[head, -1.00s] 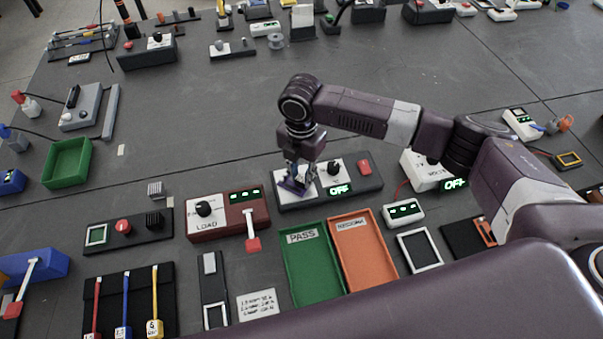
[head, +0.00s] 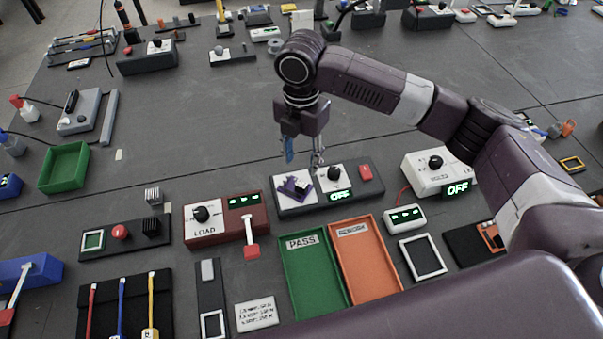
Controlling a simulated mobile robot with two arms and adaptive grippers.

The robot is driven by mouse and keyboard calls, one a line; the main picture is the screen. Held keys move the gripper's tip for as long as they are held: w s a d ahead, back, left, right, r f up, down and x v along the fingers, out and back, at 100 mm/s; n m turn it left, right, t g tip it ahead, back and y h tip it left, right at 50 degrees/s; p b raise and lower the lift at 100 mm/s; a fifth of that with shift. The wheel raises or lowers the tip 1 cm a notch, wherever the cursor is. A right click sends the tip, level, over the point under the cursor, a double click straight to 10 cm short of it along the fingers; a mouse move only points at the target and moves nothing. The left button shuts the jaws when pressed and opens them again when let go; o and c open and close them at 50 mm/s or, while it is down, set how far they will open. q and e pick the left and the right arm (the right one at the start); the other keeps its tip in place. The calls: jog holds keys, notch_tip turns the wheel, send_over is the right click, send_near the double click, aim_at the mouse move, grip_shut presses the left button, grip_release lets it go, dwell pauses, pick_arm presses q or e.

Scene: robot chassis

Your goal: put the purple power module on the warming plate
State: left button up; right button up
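The purple power module (head: 293,186) lies on the white plate at the left end of a dark grey unit (head: 315,203), which I take to be the warming plate. That unit also has a black knob, a green OFF display and a red button. My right gripper (head: 303,162) is above and just behind the module, apart from it, with its fingers spread and nothing between them. My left gripper is not in view.
A red LOAD box (head: 228,232) stands left of the unit. A green PASS tray (head: 312,272) and an orange tray (head: 368,265) lie in front. A white box with an OFF display (head: 425,165) stands to the right. The table behind is mostly clear.

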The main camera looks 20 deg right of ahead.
notch_tip(320, 180, up, 4)
jog(key=shift+f, duration=0.25)
dwell(0.4)
